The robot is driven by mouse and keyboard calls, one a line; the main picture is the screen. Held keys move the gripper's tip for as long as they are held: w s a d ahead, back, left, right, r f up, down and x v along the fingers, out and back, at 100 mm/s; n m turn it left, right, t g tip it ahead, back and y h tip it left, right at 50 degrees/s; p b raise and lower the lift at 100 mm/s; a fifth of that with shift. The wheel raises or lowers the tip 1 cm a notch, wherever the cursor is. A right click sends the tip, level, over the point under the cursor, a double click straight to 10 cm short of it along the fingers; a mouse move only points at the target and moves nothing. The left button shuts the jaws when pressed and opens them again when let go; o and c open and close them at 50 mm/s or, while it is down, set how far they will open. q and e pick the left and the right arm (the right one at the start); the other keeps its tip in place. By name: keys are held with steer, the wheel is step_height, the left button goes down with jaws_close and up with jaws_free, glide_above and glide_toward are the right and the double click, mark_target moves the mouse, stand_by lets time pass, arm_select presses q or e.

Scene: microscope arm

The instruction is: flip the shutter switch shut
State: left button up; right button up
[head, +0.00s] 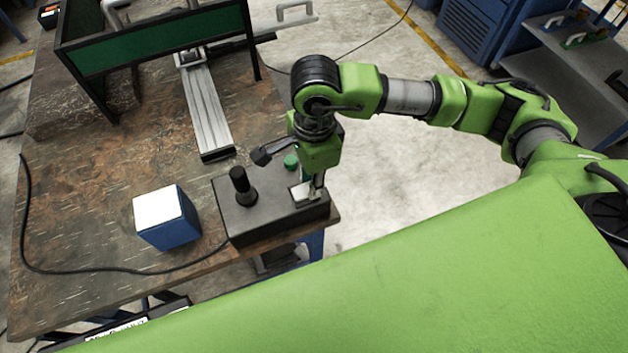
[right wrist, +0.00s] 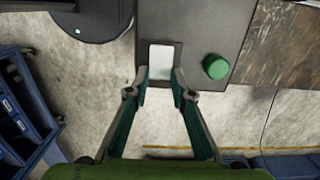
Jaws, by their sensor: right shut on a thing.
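The dark control box (head: 265,215) stands at the table's near right corner. The shutter switch shows as a pale metal plate (head: 298,192) at the right of its top. In the right wrist view the pale plate (right wrist: 161,62) lies near the box edge. My right gripper (head: 314,193) reaches down from above to the switch. In the right wrist view my right gripper (right wrist: 160,75) has one finger on each side of the plate and is shut on the switch. The switch's lever cannot be made out clearly between the fingers. My left gripper is not in view.
A black joystick (head: 241,187) and a green button (head: 291,161) stand on the box beside the switch. A blue-and-white cube (head: 166,218) sits left of it. A metal rail (head: 205,110) and a green-panelled frame (head: 155,45) stand farther back. A cable runs along the table.

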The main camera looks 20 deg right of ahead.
stand_by(0.4)
steer(key=o, duration=1.1)
steer(key=shift+a, duration=0.1)
step_height(320, 180, up, 12)
steer(key=shift+s+h, duration=0.1)
steer(key=shift+h, duration=0.2)
